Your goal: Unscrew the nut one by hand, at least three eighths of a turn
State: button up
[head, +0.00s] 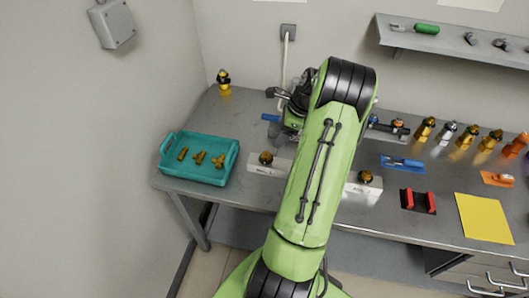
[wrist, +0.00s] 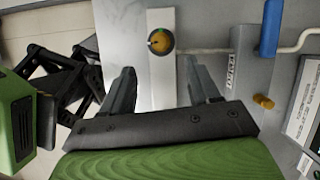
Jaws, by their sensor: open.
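Two white blocks stand on the grey bench in the head view, each with a round brass-and-dark nut on top: a left nut (head: 266,158) and a right nut (head: 365,177). Their printed labels are too small to read surely. In the wrist view, a nut (wrist: 160,41) sits on a white block (wrist: 161,88). My gripper (wrist: 162,72) is open, its two grey fingers wide apart on either side of the block in the picture. The nut shows beyond the fingertips, between their lines, and nothing is held. In the head view my arm hides part of the bench.
A teal tray (head: 199,173) with several brass parts stands left. A blue handle (wrist: 270,28) on a bent rod is right of the nut. Red-and-black holders (head: 418,201), a yellow sheet (head: 483,217) and several brass and silver fittings lie right.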

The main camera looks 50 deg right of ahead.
aim_at(266, 153)
jog(key=b+x, duration=0.1)
jog(key=x, duration=0.9)
jog(key=shift+c, duration=0.2)
jog(key=shift+r, duration=0.1)
jog(key=c, duration=1)
jog(key=shift+n, duration=0.3)
